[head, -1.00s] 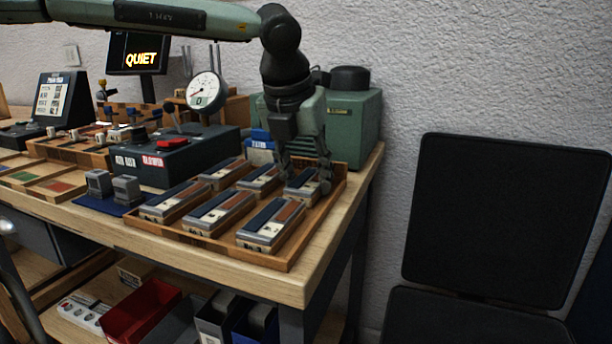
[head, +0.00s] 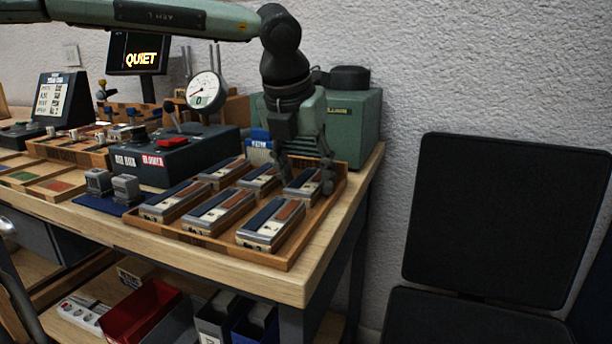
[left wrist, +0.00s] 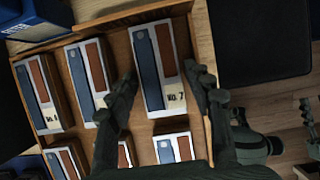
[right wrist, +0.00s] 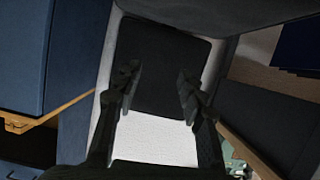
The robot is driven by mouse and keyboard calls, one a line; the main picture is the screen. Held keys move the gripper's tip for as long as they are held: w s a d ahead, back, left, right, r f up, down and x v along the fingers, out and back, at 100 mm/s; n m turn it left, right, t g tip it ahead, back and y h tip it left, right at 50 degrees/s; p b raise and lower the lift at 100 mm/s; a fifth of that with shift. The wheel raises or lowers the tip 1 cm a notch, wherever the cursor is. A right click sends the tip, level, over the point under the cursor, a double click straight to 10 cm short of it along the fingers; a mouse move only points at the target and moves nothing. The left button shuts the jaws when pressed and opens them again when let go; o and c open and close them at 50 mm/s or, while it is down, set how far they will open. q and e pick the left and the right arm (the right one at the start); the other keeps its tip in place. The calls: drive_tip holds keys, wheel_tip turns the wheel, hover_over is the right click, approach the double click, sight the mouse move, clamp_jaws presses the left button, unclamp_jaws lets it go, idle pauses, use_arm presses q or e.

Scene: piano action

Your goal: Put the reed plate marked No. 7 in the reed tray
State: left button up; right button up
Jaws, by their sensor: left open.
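The reed plate marked No. 7 (left wrist: 160,66) is a block with a blue strip, a brown strip and a pale label end. It lies at the far right corner of a wooden tray (head: 283,262) and also shows in the head view (head: 300,184). My left gripper (left wrist: 160,76) is open, pointing down, with one finger on each side of this plate. I cannot tell whether the fingers touch it. My right gripper (right wrist: 157,75) is open and empty in the right wrist view, away from the plates. I cannot make out which tray is the reed tray.
Several similar plates, such as the front right one (head: 270,226), share the wooden tray. A green machine (head: 352,125) stands close behind my left gripper. A dark control box (head: 175,158) and two grey blocks (head: 126,188) stand left. A black chair (head: 505,220) is at right.

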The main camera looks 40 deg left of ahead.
use_arm(q)
drive_tip(key=shift+r, duration=0.1)
drive_tip(key=p+v, duration=0.1)
drive_tip(key=v, duration=1.1)
use_arm(e)
drive_tip(key=s+d+f+g+h, duration=0.2)
drive_tip(key=d+f, duration=0.2)
drive_tip(key=f, duration=0.1)
drive_tip(key=shift+s+m+g, duration=0.3)
drive_tip(key=shift+g, duration=0.1)
drive_tip(key=shift+d, duration=0.1)
